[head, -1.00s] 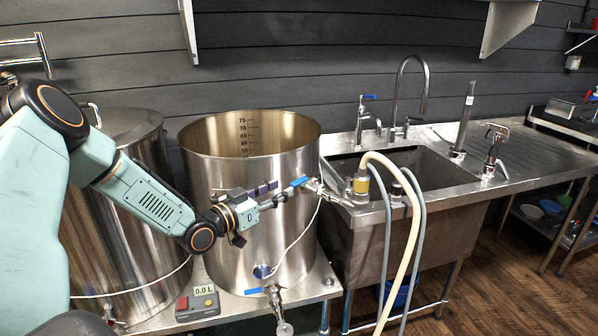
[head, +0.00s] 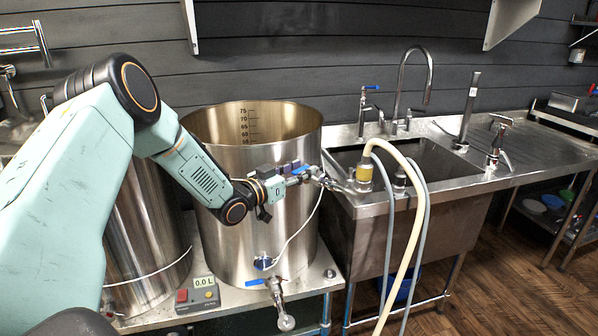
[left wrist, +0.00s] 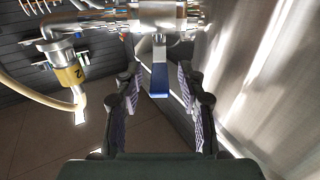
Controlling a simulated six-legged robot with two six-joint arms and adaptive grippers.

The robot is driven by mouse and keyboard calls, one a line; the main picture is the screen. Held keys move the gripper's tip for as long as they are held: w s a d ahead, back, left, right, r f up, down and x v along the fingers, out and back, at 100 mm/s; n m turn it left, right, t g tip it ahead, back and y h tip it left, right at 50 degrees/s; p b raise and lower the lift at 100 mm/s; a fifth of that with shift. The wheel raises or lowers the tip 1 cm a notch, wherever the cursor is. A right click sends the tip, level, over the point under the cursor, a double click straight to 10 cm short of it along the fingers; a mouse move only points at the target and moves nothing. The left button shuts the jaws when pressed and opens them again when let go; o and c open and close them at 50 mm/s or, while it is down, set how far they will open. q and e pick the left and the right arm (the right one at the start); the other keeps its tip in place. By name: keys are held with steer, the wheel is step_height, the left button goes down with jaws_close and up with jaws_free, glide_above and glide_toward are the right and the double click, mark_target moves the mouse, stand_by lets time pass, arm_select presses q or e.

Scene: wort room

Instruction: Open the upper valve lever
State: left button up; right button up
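The upper valve lever is a short blue handle (head: 301,170) on the metal valve at the upper right of the open steel kettle (head: 225,170). In the left wrist view, the blue lever (left wrist: 159,80) hangs from the steel valve body (left wrist: 158,18) and points toward my palm. My left gripper (head: 290,172) reaches it from the left. In the wrist view, the fingers (left wrist: 159,86) are open, one on each side of the lever, with a gap on both sides. In the head view the fingers partly hide the lever. My right gripper is out of view.
A lower valve with a blue handle (head: 255,282) is at the kettle's base. A red-buttoned box reading 0.0 L (head: 198,295) sits on the stand. A yellow-collared hose (head: 408,240) arches right of the valve, before the sink (head: 440,165). A thin white cable hangs along the kettle.

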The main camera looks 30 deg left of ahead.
arm_select(q)
steer(key=shift+s+r, duration=0.15)
steer(key=shift+s, duration=0.05)
steer(key=c, duration=0.4)
jaws_close()
